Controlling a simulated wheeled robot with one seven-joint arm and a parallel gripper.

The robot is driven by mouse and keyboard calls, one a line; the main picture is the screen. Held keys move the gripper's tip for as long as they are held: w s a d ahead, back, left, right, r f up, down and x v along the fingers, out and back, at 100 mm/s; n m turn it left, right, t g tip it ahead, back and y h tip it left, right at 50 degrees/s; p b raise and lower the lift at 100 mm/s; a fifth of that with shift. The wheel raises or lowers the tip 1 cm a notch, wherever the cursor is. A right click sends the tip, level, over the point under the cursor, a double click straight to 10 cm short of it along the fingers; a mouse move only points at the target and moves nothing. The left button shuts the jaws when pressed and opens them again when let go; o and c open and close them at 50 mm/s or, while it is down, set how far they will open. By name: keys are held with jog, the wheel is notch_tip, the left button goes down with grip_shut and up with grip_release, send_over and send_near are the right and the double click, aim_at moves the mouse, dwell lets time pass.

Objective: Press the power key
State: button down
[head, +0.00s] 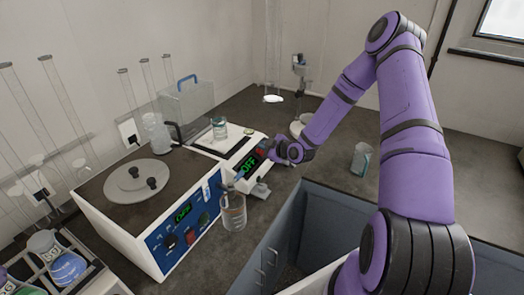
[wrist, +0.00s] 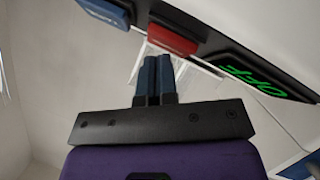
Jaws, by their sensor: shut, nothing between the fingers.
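A white device carries a dark front panel with a green OFF display (head: 249,165), which also shows in the wrist view (wrist: 254,80). Next to the display is a red key (wrist: 172,40), with a blue key (wrist: 106,12) beyond it. No label on either key can be read. My gripper (head: 267,147) is at the right end of this panel and partly covers it in the head view. In the wrist view my gripper (wrist: 154,58) is shut and empty, its fingertips just below the red key in the picture. I cannot tell whether they touch it.
A larger white machine with a blue control panel (head: 165,250) stands to the left. A glass beaker (head: 233,212) stands in front of the panel. A glass (head: 361,159) stands on the counter at right. A flask rack (head: 60,265) is at lower left.

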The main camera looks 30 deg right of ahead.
jog(key=shift+f, duration=0.15)
dwell(0.3)
jog(key=shift+s+d+r, duration=0.15)
jog(key=shift+s+r, duration=0.1)
jog(key=shift+r, duration=0.45)
jog(key=r, duration=0.1)
jog(key=s+d+r, duration=0.1)
jog(key=r, duration=0.1)
jog(key=s+r, duration=0.1)
jog(key=r, duration=0.1)
jog(key=shift+s+d+r, duration=0.1)
jog(key=shift+d+r, duration=0.1)
